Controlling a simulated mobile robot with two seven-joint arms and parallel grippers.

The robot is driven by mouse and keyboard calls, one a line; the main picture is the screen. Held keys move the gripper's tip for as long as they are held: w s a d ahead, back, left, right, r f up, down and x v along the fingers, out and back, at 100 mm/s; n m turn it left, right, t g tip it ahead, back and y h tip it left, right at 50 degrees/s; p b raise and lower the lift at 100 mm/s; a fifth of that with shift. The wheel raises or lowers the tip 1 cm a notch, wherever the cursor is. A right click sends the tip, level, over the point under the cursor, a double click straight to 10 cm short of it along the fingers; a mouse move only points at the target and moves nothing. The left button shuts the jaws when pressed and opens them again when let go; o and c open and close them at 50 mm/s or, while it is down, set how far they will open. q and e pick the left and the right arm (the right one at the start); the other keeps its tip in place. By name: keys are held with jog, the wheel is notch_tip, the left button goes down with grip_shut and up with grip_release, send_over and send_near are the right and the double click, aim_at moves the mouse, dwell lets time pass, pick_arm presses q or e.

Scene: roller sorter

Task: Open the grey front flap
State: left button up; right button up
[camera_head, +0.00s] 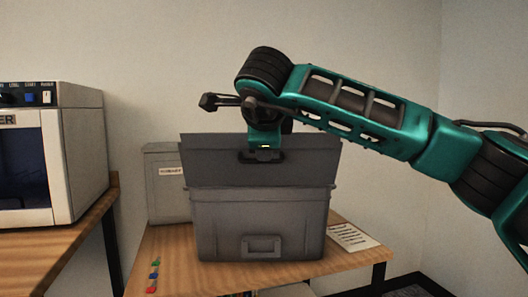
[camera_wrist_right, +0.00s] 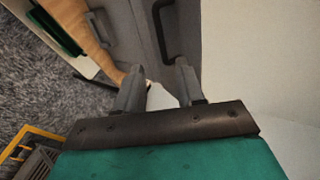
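A grey box (camera_head: 222,225) stands on a wooden table. A wide grey panel (camera_head: 215,162) with a dark handle (camera_head: 247,158) covers its upper part; I take it for the front flap. A lighter handle (camera_head: 262,254) is on the box's lower front. My right gripper (camera_head: 264,148) points down at the panel's handle, hiding part of it. In the wrist view my right gripper (camera_wrist_right: 158,78) is open, fingers apart with nothing between them. The dark handle (camera_wrist_right: 160,30) lies beyond the fingertips; contact cannot be told. My left gripper is not in view.
A grey cabinet (camera_head: 165,185) with a label stands behind the box at left. A white machine (camera_head: 75,150) is on another table at far left. Small coloured pieces (camera_head: 153,275) and a paper sheet (camera_head: 352,237) lie on the box's table (camera_head: 180,260).

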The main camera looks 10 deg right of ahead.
jog(key=shift+v, duration=2.35)
jog(key=shift+c, duration=0.4)
